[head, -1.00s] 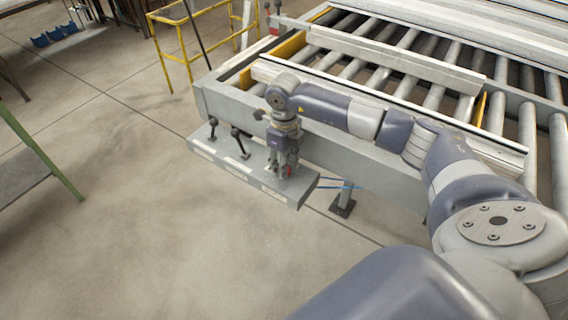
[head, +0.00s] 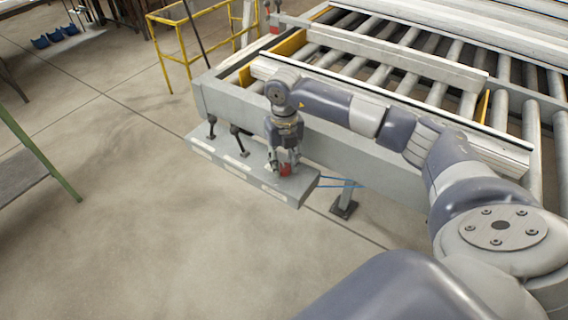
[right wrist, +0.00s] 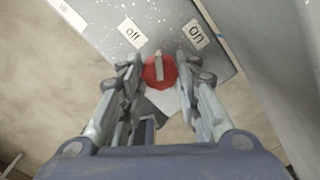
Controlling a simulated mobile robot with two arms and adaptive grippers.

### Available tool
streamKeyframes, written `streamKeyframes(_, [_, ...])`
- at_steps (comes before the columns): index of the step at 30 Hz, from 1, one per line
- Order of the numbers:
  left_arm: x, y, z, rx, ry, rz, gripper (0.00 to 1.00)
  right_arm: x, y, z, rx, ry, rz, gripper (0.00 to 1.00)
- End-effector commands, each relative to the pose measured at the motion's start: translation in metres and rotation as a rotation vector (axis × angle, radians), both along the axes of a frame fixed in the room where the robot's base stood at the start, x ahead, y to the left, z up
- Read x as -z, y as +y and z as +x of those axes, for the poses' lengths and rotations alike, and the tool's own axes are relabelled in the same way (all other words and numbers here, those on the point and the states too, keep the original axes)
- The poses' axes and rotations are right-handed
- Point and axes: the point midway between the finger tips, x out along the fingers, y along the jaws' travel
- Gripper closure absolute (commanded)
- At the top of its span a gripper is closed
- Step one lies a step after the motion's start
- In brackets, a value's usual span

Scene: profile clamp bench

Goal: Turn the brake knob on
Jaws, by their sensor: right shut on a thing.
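The brake knob (right wrist: 165,78) is round and red with a grey raised bar, on the grey control panel (right wrist: 105,12). In the right wrist view the bar points upward, between the "off" label (right wrist: 132,33) and the "on" label (right wrist: 196,35). In the head view the knob (head: 286,170) shows as a red patch at the panel's near right end. My right gripper (right wrist: 159,66) points down at the panel and is shut on the knob, one finger on each side. It also shows in the head view (head: 284,168). My left gripper is out of view.
Two black levers (head: 211,126) stand on the panel left of my right gripper. The roller conveyor (head: 225,98) with pale profiles lies behind the panel. A yellow rail (head: 180,62) stands at the back left. Open floor lies in front of the panel.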

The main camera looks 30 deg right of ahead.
Motion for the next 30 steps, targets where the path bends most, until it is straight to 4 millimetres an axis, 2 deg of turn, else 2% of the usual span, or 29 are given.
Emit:
streamKeyframes(18, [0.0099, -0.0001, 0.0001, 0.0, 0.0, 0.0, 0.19, 0.0001, 0.0, 0.0002, 0.581, 0.0, 0.001, 0.93])
streamKeyframes(30, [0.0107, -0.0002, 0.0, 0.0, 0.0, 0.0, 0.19, -0.0002, -0.0003, 0.0, 0.857, 0.0, 0.0, 0.93])
